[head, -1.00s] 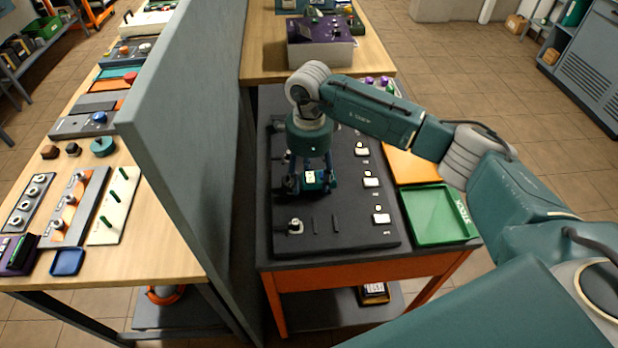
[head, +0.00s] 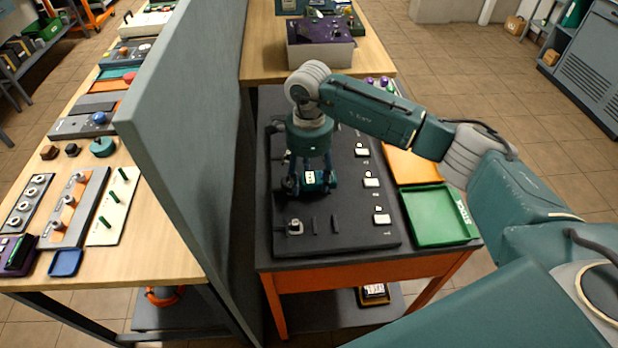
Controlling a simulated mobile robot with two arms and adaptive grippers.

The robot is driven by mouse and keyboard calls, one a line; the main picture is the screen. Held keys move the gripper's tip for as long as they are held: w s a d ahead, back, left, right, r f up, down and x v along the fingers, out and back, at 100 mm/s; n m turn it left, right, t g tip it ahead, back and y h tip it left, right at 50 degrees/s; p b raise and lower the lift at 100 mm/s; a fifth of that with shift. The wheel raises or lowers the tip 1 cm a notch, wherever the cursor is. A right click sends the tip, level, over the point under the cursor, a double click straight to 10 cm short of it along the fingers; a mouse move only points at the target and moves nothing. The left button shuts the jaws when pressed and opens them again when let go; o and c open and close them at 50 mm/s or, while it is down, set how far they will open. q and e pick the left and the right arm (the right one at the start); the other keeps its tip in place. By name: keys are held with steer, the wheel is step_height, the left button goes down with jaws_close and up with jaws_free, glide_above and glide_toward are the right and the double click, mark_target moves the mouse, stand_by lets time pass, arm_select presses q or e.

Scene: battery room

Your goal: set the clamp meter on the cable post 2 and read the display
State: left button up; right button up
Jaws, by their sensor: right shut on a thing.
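My right gripper (head: 310,186) is shut on a small dark teal device with a lit pale display, the clamp meter (head: 312,177). It is low over the black board (head: 350,234), in the second row from the front. The gripper and meter cover the left part of this row, so I cannot tell whether the meter is around a cable post or beside it. A pale post (head: 295,227) stands in the front row, apart from the gripper. The display's reading is too small to make out. My left gripper is not in view.
White-faced blocks (head: 381,216) line the board's right side. A green tray (head: 438,240) and an orange tray (head: 412,166) lie to its right. A tall grey partition (head: 185,110) stands close on the left, with a wooden bench (head: 150,225) beyond it.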

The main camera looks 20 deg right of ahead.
mark_target(309, 181)
steer(key=shift+f+b, duration=0.45)
steer(key=shift+f, duration=0.1)
steer(key=o, duration=1.2)
step_height(309, 181, up, 11)
steer(key=p, duration=0.5)
steer(key=shift+p, duration=0.3)
